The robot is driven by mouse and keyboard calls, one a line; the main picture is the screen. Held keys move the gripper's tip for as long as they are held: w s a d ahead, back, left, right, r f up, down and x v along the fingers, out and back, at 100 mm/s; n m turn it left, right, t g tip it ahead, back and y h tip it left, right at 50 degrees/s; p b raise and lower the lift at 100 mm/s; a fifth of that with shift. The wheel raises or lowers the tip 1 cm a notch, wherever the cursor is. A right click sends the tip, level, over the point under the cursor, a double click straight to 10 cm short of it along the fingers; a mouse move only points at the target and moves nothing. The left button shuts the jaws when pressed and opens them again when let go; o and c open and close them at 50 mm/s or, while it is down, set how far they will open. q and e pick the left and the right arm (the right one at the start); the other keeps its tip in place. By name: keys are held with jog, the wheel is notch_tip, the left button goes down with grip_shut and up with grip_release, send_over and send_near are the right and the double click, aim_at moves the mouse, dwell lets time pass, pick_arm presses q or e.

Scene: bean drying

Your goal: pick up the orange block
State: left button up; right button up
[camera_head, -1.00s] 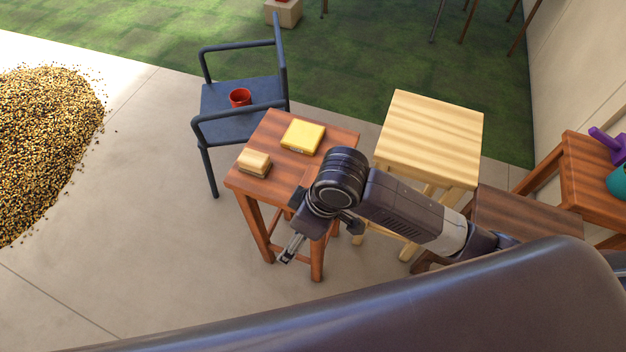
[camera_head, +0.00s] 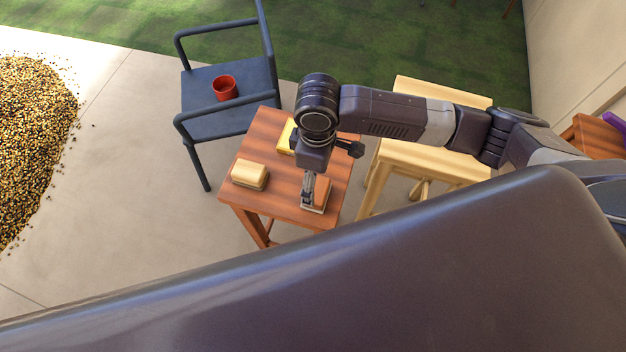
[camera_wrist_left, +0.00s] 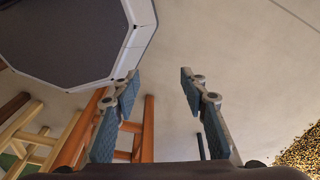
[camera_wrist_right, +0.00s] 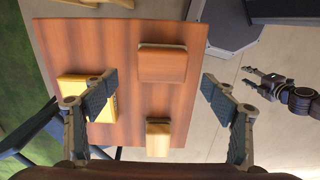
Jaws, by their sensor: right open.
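The orange block (camera_wrist_right: 162,64) lies on the reddish-brown wooden table in the right wrist view. In the head view the orange block (camera_head: 321,190) is partly hidden behind my right gripper (camera_head: 308,192). My right gripper (camera_wrist_right: 157,83) is open, pointing down at the table, with the block seen between and a little beyond its fingertips. I cannot tell how high the fingertips are above the block. My left gripper (camera_wrist_left: 159,77) is open and empty over the floor in its own wrist view. It also shows at the right of the right wrist view (camera_wrist_right: 262,83).
The wooden table (camera_head: 266,134) also bears a tan block (camera_head: 249,174) and a yellow block (camera_head: 286,136), partly hidden by my arm. A blue chair (camera_head: 223,122) with a red cup (camera_head: 225,87) stands behind. A pale wooden table (camera_head: 430,163) is at right.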

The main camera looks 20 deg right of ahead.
aim_at(316, 189)
jog(key=f, duration=0.1)
jog(key=s+f+p, duration=0.1)
jog(key=f, duration=0.1)
jog(key=shift+w+f, duration=0.25)
jog(key=shift+f, duration=1.35)
jog(key=c, duration=1.3)
pick_arm(q)
jog(key=shift+g, duration=0.3)
jog(key=s, duration=0.2)
jog(key=s+r, duration=0.1)
jog(key=s, duration=0.1)
jog(key=shift+s+r, duration=0.15)
pick_arm(e)
jog(key=shift+r, duration=0.1)
jog(key=shift+w+r, duration=0.1)
jog(key=shift+r, duration=0.4)
pick_arm(q)
jog(key=shift+w+f+b, duration=0.35)
jog(key=shift+f+b, duration=0.3)
jog(key=shift+f, duration=0.15)
pick_arm(e)
notch_tip(316, 189, up, 19)
jog(key=shift+f, duration=0.1)
